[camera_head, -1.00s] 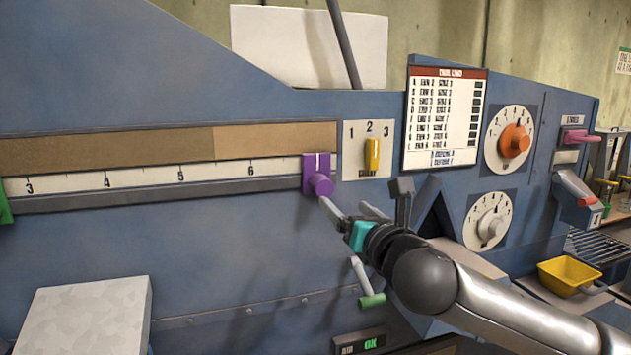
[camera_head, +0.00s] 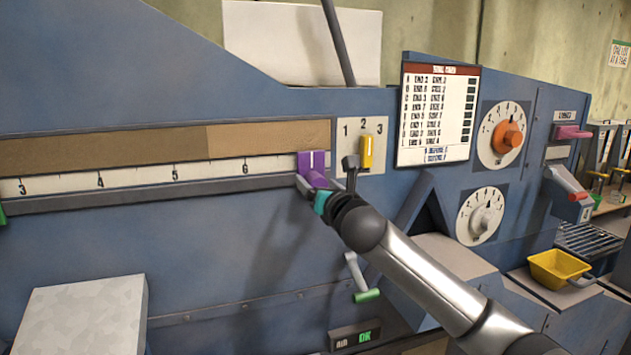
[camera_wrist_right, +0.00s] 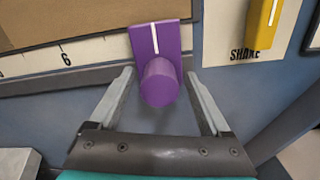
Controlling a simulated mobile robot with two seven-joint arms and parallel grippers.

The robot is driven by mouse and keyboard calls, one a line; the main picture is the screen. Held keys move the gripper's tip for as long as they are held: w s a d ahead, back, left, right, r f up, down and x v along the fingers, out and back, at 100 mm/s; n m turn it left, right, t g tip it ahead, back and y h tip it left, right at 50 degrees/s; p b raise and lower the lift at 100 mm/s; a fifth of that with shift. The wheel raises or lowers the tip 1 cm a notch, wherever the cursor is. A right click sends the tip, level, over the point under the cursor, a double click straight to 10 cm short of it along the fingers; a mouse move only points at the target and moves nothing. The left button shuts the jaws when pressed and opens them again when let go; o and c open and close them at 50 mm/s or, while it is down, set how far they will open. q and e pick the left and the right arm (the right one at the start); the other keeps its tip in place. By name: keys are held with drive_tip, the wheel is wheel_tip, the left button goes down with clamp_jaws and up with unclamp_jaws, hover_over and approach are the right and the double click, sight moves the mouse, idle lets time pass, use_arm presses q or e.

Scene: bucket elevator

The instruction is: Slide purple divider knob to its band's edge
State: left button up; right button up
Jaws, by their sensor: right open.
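The purple divider knob (camera_head: 313,166) sits at the right end of the numbered scale rail (camera_head: 160,193), to the right of the 6 mark. In the right wrist view the knob (camera_wrist_right: 159,82) has a flat plate with a white line and a round grip that sticks out. My right gripper (camera_head: 308,186) is right at the knob. In the right wrist view its fingers (camera_wrist_right: 160,85) are open, one on each side of the round grip, with a gap on both sides. My left gripper is not in view.
A two-tone brown band (camera_head: 120,150) runs above the scale. A yellow switch (camera_head: 367,151) is just right of the knob. An orange dial (camera_head: 507,137) and a grey dial (camera_head: 486,222) are farther right. A green-tipped lever (camera_head: 366,295) hangs below my right arm.

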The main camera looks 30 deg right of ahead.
drive_tip(key=shift+x, duration=0.8)
clamp_jaws()
idle(0.5)
